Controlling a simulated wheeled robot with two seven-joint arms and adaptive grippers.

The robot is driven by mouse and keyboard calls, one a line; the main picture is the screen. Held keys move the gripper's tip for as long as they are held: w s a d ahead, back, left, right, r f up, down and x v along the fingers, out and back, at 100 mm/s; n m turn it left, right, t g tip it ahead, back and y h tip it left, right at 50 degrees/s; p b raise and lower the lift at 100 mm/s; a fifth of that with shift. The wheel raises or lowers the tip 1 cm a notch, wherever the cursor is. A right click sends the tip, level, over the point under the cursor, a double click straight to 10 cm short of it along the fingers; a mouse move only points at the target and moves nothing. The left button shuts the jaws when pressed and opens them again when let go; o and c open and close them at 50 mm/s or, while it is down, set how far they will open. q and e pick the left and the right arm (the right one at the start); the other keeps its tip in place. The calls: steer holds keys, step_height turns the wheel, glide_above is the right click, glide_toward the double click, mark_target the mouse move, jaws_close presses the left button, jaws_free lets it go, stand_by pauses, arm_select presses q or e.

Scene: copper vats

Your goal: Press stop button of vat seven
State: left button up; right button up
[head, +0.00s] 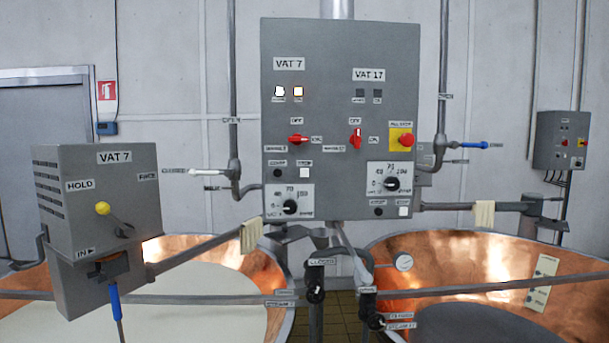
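The grey control panel (340,55) hangs upright in the middle of the head view. Below are a red rotary switch (298,139), pointing right, a black button (278,174), a white button (305,173) and a dial (290,207). The small labels over the two buttons are too blurred to read surely. The right column is headed VAT 17 (368,75). A red mushroom button on a yellow plate (401,139) sits at its right. Neither gripper shows.
A grey VAT 7 box (130,185) with a yellow-knobbed lever stands nearer at left. Copper vats stand at lower left (262,275) and lower right (400,255). Rails, pipes and valves (315,294) cross below the panel. The space right before the panel's face looks clear.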

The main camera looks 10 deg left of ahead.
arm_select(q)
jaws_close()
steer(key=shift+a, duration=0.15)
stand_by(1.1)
